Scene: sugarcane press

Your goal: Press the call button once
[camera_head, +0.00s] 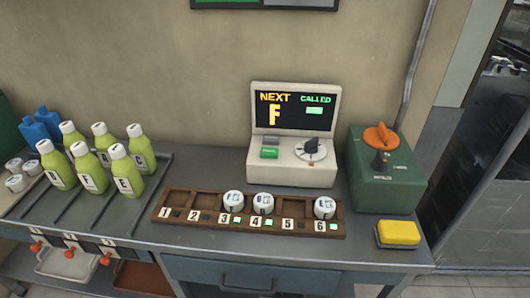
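A cream console (305,174) stands at the back middle of the grey counter. Its dark screen (296,111) reads "NEXT" with an orange "F", and "CALLED" above a green bar. On its sloped face, at the left, is a green button (269,153) with a small grey part just above it. I take this as the call button; its label is too small to read. To its right is a round dial (312,150) with a dark knob. Neither of my grippers shows in this view, and nothing covers the console.
A wooden rack (180,199) numbered 1 to 6 lies before the console, with white round pieces in slots 3, 4 and 6. A green box (392,190) with an orange knob and a yellow sponge (398,233) are at right. Several green bottles (129,172) stand at left.

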